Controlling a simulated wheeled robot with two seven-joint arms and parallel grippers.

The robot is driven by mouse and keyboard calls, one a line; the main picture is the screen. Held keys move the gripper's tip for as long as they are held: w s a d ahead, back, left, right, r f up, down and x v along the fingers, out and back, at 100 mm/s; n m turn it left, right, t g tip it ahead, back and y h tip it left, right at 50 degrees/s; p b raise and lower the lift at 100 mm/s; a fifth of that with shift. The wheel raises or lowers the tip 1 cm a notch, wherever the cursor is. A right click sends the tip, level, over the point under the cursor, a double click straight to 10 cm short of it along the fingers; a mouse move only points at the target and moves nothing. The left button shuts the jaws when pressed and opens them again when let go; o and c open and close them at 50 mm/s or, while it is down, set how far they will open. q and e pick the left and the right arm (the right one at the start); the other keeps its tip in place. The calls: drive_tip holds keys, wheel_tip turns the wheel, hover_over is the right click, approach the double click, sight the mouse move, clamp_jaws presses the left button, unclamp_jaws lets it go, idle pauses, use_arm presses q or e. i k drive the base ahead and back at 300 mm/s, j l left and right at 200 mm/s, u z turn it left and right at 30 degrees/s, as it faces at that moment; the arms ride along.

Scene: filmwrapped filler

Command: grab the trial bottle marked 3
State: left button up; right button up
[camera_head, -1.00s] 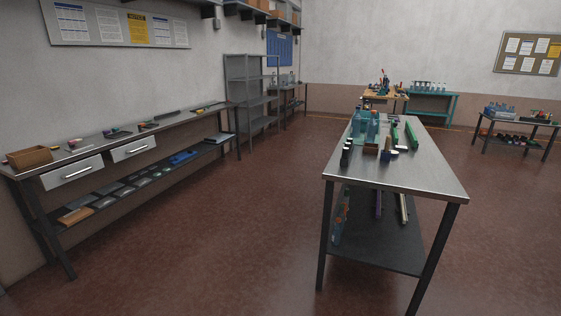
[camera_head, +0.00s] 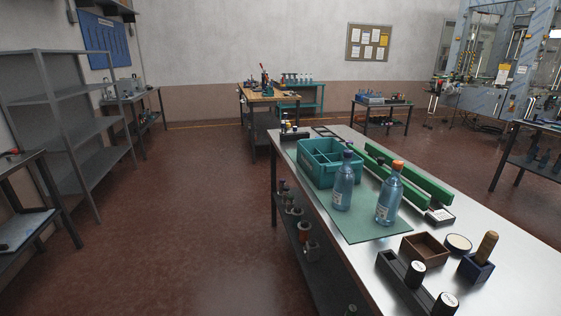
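Two clear blue bottles stand upright on a green mat (camera_head: 360,228) on the metal table. The left bottle (camera_head: 343,188) has a dark purple cap and a pale label. The right bottle (camera_head: 388,200) has an orange cap and a pale label. The label marks are too small to read, so I cannot tell which bottle is marked 3. Neither of my grippers is in view.
A teal divided crate (camera_head: 322,172) sits behind the bottles. Long green rails (camera_head: 405,177) run along the right side. Floor left of the table is clear.

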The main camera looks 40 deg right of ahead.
sight(345, 176)
drive_tip(key=i+z, duration=0.45)
drive_tip(key=i+j+z, duration=0.15)
drive_tip(key=z, duration=0.35)
drive_tip(key=i+j+z, duration=0.3)
drive_tip(key=z, duration=0.15)
drive_tip(key=i+j+z, duration=0.25)
drive_tip(key=z, duration=0.2)
drive_tip(key=i+j+z, duration=0.1)
drive_tip(key=j+z, duration=0.4)
